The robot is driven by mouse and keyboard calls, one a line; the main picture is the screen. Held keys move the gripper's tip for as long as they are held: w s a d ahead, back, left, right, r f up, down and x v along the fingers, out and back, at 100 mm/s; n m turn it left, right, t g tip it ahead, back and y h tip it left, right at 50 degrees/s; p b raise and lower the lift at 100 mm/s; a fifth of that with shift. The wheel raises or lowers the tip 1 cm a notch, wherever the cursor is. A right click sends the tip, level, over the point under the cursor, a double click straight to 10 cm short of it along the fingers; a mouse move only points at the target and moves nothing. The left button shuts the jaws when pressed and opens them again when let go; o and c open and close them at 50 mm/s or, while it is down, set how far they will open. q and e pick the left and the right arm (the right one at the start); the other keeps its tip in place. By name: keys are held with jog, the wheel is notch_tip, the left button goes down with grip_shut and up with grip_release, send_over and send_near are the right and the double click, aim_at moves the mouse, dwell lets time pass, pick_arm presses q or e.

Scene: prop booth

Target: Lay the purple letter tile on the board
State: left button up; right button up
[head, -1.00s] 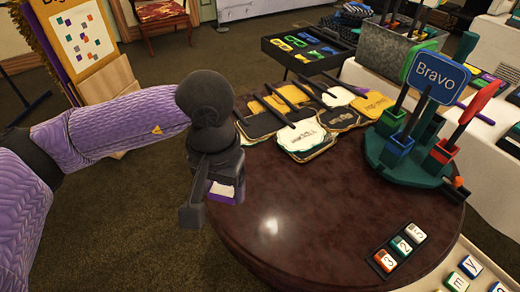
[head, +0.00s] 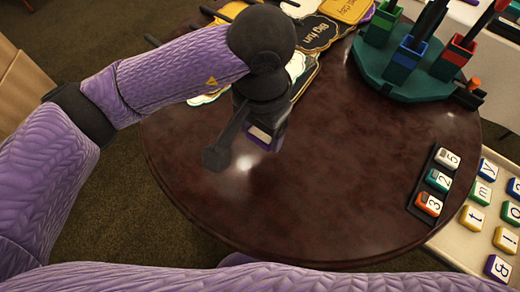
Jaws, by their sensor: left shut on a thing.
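My left gripper (head: 262,126) is shut on a purple letter tile (head: 259,138) with a pale face, above the dark round table. The gripper hides much of the tile, and I cannot read its letter. A cream board (head: 473,240) with several letter tiles lies at the lower right, beyond the table edge and cut off by the picture. The held tile is well to the left of it. My right gripper is not in view.
A black rack (head: 412,207) with three number tiles stands on the round table (head: 345,165) near the board. A green stand (head: 385,82) with coloured holders is at the back right. Signs (head: 318,33) lie at the back. The table's middle is clear.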

aim_at(261, 162)
pick_arm(q)
notch_tip(261, 162, down, 8)
jog(key=b, duration=0.2)
jog(key=shift+f+b, duration=0.2)
jog(key=shift+b, duration=0.15)
jog(key=shift+r, duration=0.1)
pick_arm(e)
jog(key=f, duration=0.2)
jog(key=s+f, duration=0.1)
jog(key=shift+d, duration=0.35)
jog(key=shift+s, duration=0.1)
pick_arm(q)
jog(key=shift+f, duration=0.25)
jog(key=o, duration=1.2)
jog(key=shift+r, duration=0.1)
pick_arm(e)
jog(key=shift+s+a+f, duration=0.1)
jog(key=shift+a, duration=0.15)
